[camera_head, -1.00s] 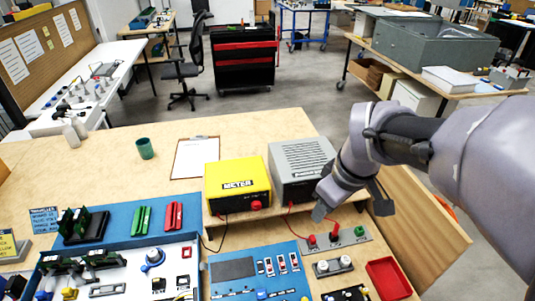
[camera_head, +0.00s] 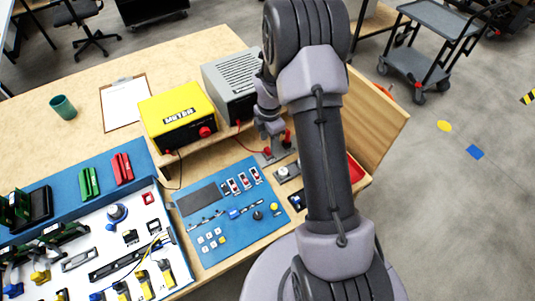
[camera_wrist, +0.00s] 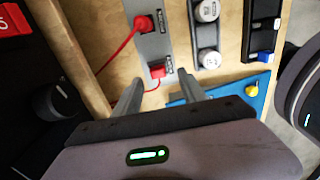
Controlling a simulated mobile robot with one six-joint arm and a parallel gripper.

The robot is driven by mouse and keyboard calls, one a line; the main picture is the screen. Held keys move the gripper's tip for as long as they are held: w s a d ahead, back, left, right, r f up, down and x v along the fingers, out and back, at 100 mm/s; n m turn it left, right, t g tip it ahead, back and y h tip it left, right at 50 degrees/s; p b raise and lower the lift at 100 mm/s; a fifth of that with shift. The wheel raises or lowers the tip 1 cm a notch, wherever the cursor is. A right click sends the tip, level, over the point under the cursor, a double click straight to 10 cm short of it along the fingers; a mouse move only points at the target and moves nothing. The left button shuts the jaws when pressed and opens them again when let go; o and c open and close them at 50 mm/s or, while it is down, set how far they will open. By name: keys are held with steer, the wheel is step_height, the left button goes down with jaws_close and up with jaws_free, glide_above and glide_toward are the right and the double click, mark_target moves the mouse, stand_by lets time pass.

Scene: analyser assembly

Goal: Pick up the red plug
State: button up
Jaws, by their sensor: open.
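In the wrist view, a red plug (camera_wrist: 157,72) sits on a narrow grey socket strip (camera_wrist: 152,48), ahead of and between my fingertips. A second red piece (camera_wrist: 143,23) with a red lead sits farther up the strip. My gripper (camera_wrist: 160,88) is open, with one finger on each side of the near plug's line and nothing held. I cannot tell how far above the strip the fingertips are. In the head view, my gripper (camera_head: 271,130) is over the strip beside the grey box, with a red plug (camera_head: 267,151) just below it; my arm hides part of the strip.
A yellow meter (camera_head: 177,117) and a grey vented box (camera_head: 231,86) stand left of my gripper. A blue panel (camera_head: 205,243) with switches lies in front. A part with two round white knobs (camera_wrist: 207,35) is right of the strip. A red tray (camera_head: 355,169) is partly behind my arm.

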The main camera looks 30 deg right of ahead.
mark_target(269, 149)
steer(key=f+b, duration=0.1)
steer(key=f, duration=0.1)
steer(key=f+b, duration=0.1)
steer(key=f, duration=0.2)
steer(key=shift+w, duration=0.2)
steer(key=shift+r, duration=0.15)
jaws_close()
steer(key=shift+r, duration=0.15)
steer(key=shift+r+p, duration=0.3)
steer(key=r, duration=0.1)
steer(key=r+p, duration=0.1)
steer(key=r, duration=0.1)
steer(key=shift+s+p, duration=0.3)
steer(key=s+a+r+p, duration=0.1)
steer(key=s+a+p, duration=0.1)
steer(key=s, duration=1.3)
steer(key=shift+s+a, duration=0.15)
